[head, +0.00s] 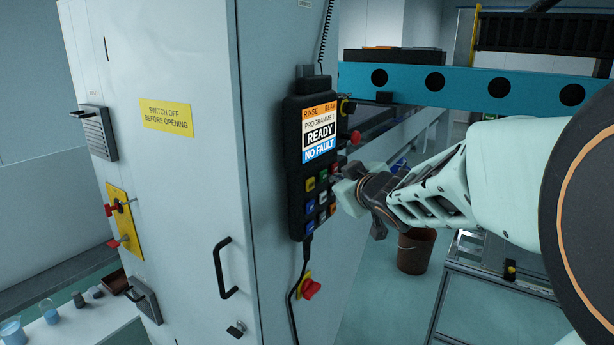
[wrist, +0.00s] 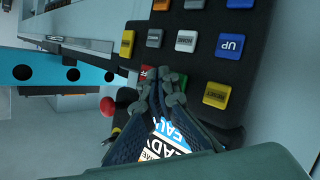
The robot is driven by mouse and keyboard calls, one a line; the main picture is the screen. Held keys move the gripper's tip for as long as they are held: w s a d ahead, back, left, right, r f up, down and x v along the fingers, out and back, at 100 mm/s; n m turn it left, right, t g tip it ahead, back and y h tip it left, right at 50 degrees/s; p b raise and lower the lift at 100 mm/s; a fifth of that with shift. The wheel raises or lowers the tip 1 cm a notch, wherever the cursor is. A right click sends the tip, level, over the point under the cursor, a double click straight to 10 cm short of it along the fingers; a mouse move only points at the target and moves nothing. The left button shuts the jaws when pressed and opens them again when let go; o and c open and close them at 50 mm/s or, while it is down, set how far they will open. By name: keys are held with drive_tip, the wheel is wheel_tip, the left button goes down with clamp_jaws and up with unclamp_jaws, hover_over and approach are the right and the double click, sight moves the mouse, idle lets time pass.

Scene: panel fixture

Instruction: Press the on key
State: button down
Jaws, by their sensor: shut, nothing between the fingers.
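A dark control pendant (head: 294,160) with a lit screen and a keypad is mounted on the cabinet's side. Its screen (head: 319,133) reads READY and NO FAULT. In the wrist view its keypad (wrist: 207,66) carries coloured keys, among them a blue UP key (wrist: 230,45) and a yellow key (wrist: 216,95). A red key (wrist: 148,73) and a green key (wrist: 164,70) lie just beyond my fingertips, mostly hidden by them. I cannot read an ON label. My gripper (wrist: 162,82) is shut and empty, right at these keys; I cannot tell whether it touches.
A red knob (wrist: 107,104) sits close beside the pendant. The cabinet (head: 190,190) has a black handle (head: 222,268) and a red switch (head: 311,288) below the pendant. A blue beam (head: 480,84) runs behind my arm. A brown bucket (head: 415,252) stands on the floor.

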drive_tip(key=shift+s+d+p, duration=0.75)
drive_tip(key=shift+d+p, duration=0.05)
drive_tip(key=shift+d, duration=0.25)
drive_tip(key=shift+s+d+p, duration=0.75)
drive_tip(key=shift+d, duration=0.25)
